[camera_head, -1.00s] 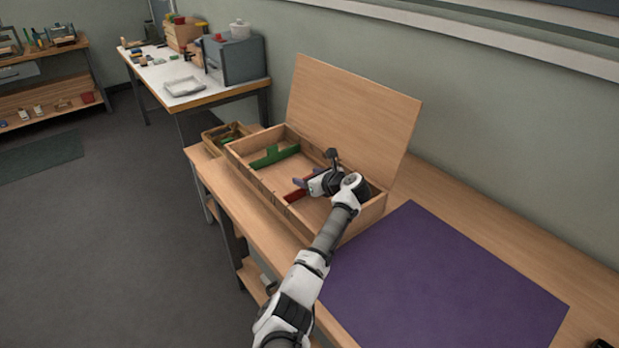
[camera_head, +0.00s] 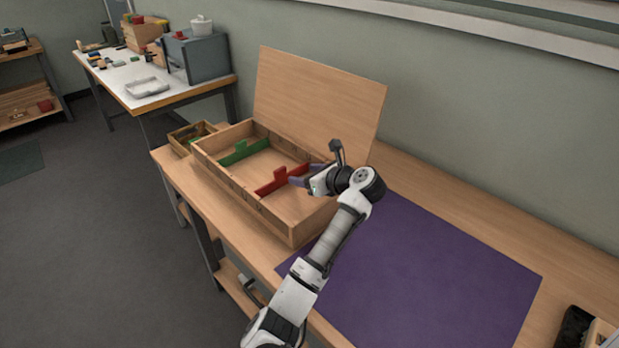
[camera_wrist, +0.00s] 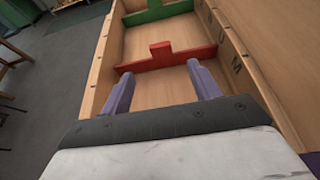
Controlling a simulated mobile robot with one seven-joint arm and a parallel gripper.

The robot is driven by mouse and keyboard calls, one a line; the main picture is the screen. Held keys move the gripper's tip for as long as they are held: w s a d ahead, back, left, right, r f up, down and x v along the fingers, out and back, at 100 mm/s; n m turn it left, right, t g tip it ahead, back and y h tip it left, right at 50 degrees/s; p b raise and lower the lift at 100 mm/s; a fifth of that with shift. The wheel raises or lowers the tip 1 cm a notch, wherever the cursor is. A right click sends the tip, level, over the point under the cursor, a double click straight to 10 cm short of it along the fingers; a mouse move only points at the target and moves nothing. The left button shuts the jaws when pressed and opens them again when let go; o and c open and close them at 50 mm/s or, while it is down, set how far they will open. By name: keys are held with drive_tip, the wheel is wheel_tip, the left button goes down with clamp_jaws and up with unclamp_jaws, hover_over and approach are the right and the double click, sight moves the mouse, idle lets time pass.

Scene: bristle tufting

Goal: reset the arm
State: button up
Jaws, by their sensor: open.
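My gripper (camera_head: 304,177) is at the right end of an open wooden box (camera_head: 246,205), above its near-right compartment. In the wrist view its two purple fingers (camera_wrist: 160,88) are spread apart with nothing between them. A red divider (camera_head: 278,181) stands across the box just beyond the fingertips. It also shows in the wrist view (camera_wrist: 165,60), apart from the fingers as far as I can tell. A green divider (camera_head: 242,152) stands across the box farther left. My arm and wrist hide the box's right end.
The box's lid (camera_head: 318,100) stands raised at the back. A purple mat (camera_head: 430,270) lies to the right, largely clear. A small wooden tray (camera_head: 190,140) sits left of the box. Dark and pale objects (camera_head: 578,328) stand at the bottom right corner.

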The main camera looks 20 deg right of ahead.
drive_tip(key=shift+s+d+r, duration=0.15)
drive_tip(key=shift+s+r, duration=0.05)
drive_tip(key=shift+s, duration=0.25)
